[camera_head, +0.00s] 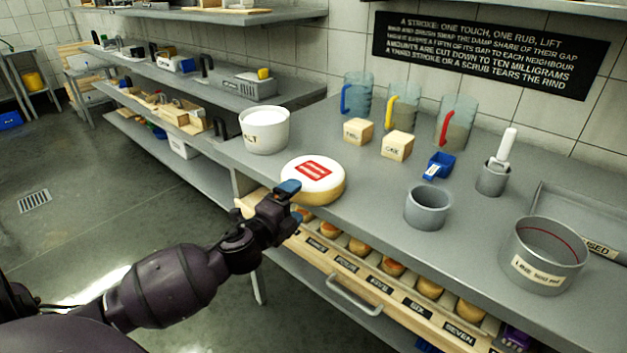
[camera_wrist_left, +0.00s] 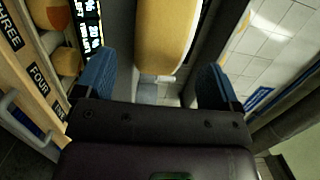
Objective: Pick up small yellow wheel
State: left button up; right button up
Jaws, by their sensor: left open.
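A wheel (camera_head: 328,190) with a white top, a red label and a yellow side lies flat on the grey bench near its front edge. My left gripper (camera_head: 296,201) is open at the wheel's near left side. In the left wrist view the wheel's yellow side (camera_wrist_left: 165,38) shows ahead between the two blue fingers (camera_wrist_left: 156,82), with gaps on both sides. I cannot tell whether a finger touches it. Several smaller yellow-brown wheels (camera_head: 393,267) sit in a numbered rack below the bench top; some show at the left wrist view's left edge (camera_wrist_left: 50,14). My right gripper is not in view.
A white pot (camera_head: 264,131) stands behind the wheel to the left. Two labelled blocks (camera_head: 397,146), jugs (camera_head: 455,124), a grey cup (camera_head: 428,208) and a large round container (camera_head: 543,256) stand to the right. The rack's handle (camera_head: 352,297) sticks out in front.

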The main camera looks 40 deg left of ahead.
aim_at(299, 196)
pick_arm(q)
jog(key=shift+w+f, duration=0.1)
jog(key=shift+w, duration=1.5)
jog(key=shift+c, duration=0.3)
jog(key=c, duration=1.4)
jog(key=shift+r, duration=0.2)
jog(key=shift+c, duration=0.9)
jog(key=shift+r, duration=0.1)
